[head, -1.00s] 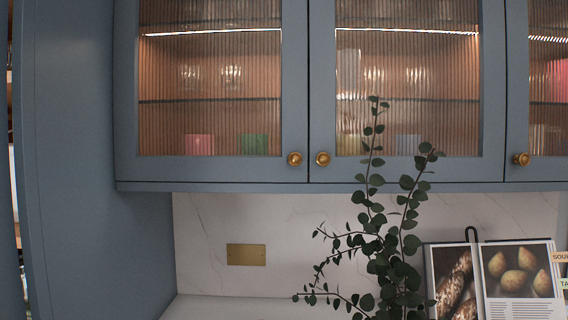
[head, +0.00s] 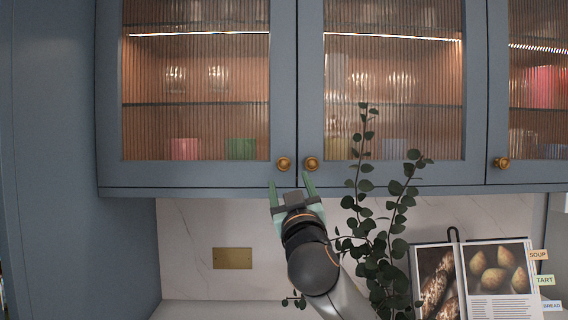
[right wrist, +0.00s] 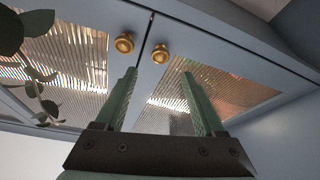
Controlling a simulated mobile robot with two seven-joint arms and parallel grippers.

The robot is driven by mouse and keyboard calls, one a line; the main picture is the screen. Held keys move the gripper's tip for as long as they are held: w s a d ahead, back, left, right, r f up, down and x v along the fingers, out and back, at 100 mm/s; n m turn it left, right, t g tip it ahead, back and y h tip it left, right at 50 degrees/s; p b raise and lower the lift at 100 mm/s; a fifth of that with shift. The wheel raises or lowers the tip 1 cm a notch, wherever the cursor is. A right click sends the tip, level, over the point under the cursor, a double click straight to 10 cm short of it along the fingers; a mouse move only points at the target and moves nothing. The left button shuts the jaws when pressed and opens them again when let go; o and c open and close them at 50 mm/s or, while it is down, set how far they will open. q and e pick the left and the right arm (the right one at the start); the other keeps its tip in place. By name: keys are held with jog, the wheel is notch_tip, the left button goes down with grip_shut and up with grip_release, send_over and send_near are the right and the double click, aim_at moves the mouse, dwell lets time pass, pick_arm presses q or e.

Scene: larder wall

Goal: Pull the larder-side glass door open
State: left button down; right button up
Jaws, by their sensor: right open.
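The larder-side glass door (head: 284,100) is the left one, beside the tall blue cabinet side, and it is shut. It has a blue frame, ribbed glass and a round brass knob (head: 284,163) at its lower right corner. In the right wrist view this door (right wrist: 235,92) is on the right, with its knob (right wrist: 160,53) near the seam. My right gripper (head: 290,180) is open and empty, just below the two neighbouring knobs in the head view. In the right wrist view its green fingers (right wrist: 160,75) point up toward the doors, apart from the knob. My left gripper is out of view.
The neighbouring glass door has its own knob (head: 311,163) close to the first. A leafy plant (head: 385,230) stands right of my arm. An open cookbook (head: 478,280) leans at the right. The tall blue panel (head: 75,150) bounds the left.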

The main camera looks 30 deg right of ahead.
aim_at(284, 165)
jog(key=p+x, duration=0.2)
jog(key=x, duration=0.6)
jog(key=shift+c, duration=0.2)
grip_shut()
dwell(1.1)
